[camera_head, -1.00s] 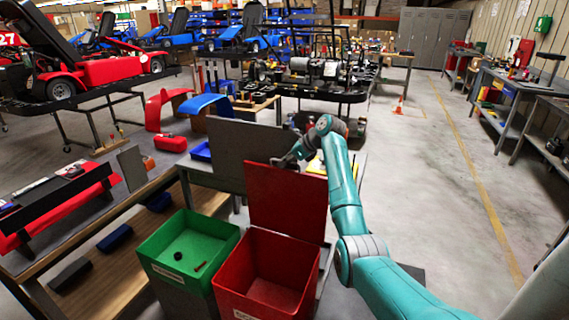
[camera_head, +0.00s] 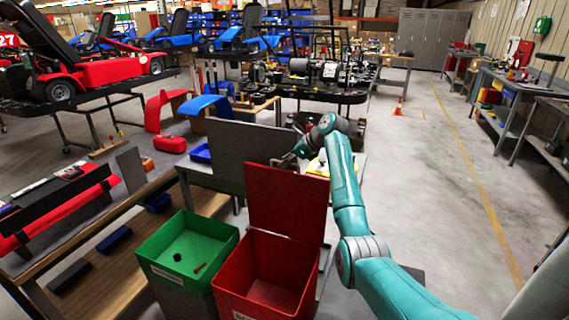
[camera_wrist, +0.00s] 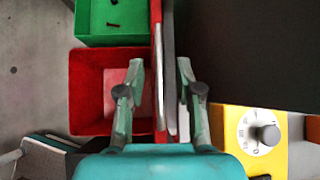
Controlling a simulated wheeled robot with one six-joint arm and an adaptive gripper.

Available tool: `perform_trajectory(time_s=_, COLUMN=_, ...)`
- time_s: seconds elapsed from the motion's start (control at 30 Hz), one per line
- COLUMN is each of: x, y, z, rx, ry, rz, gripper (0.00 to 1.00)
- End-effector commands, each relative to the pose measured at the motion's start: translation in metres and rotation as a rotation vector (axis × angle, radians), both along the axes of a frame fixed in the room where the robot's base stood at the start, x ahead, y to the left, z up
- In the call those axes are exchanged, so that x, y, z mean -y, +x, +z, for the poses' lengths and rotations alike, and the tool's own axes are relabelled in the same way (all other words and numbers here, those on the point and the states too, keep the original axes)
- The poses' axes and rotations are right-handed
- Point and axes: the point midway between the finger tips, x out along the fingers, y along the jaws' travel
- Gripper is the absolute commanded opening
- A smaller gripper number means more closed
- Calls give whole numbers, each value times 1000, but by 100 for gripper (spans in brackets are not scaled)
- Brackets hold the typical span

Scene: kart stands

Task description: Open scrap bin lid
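The red scrap bin (camera_head: 265,285) stands at the bottom centre of the head view, its inside visible and seemingly empty. Its red lid (camera_head: 287,203) stands upright at the bin's back edge, so the bin is open. My gripper (camera_head: 290,158) is by the lid's top edge. In the wrist view, my gripper (camera_wrist: 159,72) has its two fingers spread apart. The lid (camera_wrist: 157,50) shows edge-on between them, with gaps on both sides. The red bin (camera_wrist: 85,92) lies open left of the lid there.
A green bin (camera_head: 160,250) with small items inside stands left of the red bin. A dark panel (camera_head: 235,145) stands upright behind the lid. A yellow box with a dial (camera_wrist: 250,132) lies right of my gripper. The floor at right is clear.

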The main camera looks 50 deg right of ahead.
Motion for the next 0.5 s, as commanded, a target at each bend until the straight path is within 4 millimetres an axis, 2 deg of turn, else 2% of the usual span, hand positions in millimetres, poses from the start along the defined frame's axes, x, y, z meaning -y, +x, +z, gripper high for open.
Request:
perform_trajectory(time_s=0.3, x=12, y=-42, z=44, rx=2, ry=-3, rz=-2, gripper=35)
perform_trajectory(time_s=0.5, x=17, y=-63, z=65, rx=2, ry=-2, rz=-1, gripper=35)
